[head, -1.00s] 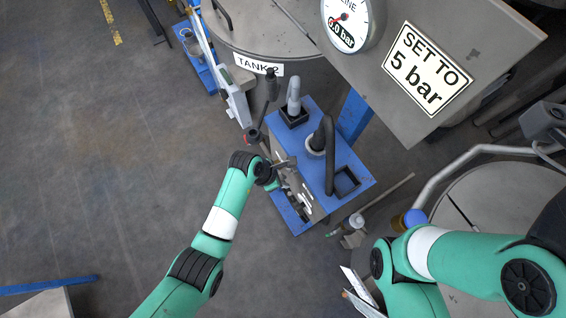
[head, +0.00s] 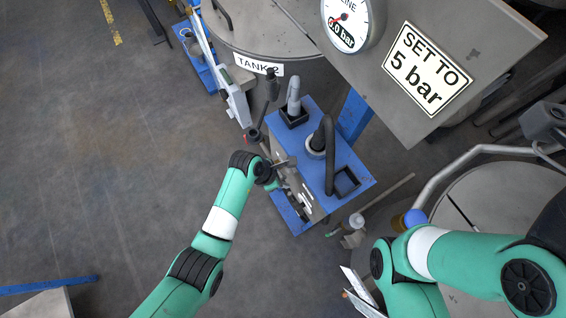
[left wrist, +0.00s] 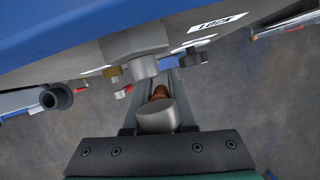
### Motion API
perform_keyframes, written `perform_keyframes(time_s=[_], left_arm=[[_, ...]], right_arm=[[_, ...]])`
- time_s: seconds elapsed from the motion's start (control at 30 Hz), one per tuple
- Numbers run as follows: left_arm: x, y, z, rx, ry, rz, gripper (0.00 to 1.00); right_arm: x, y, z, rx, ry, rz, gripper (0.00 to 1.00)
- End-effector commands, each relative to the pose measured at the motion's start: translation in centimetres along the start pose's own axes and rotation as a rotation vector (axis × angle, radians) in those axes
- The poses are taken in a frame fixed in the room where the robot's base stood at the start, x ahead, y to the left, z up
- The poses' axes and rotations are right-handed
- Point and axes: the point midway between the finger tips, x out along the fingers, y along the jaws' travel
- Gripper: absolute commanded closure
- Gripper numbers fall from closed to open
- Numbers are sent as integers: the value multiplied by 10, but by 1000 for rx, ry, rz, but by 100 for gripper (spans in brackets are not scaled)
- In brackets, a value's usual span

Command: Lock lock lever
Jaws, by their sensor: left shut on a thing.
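My left gripper (head: 284,181) is at the front panel of the blue-topped unit (head: 357,172), below the tank. In the left wrist view its two grey fingers (left wrist: 157,94) are closed around a short lever end with a grey round knob (left wrist: 157,117) and a brown part (left wrist: 160,92). I take this to be the lock lever; its pivot is hidden. An upside-down white label (left wrist: 216,22) is on the panel above it. My right arm (head: 450,262) is at the lower right; its jaw state is unclear.
A hooked black pipe (head: 327,150) and a grey pipe (head: 293,95) stand on the blue unit. A dark pipe end (left wrist: 57,97) and a dark knob (left wrist: 192,58) are near the fingers. A sign (head: 428,68) and gauge (head: 348,22) hang above.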

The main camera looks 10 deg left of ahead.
Motion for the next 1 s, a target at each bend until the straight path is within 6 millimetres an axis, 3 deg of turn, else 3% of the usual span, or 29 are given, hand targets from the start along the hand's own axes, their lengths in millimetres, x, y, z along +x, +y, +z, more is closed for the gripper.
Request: perform_keyframes(time_s=[0.47, 1.0], left_arm=[[0, -10, 3, -71, -39, -171, 100], [-4, -29, 9, -202, -110, -498, 100]], right_arm=[[-3, 0, 3, 0, 0, 0, 47], [-36, 0, 34, 0, 0, 0, 47]])
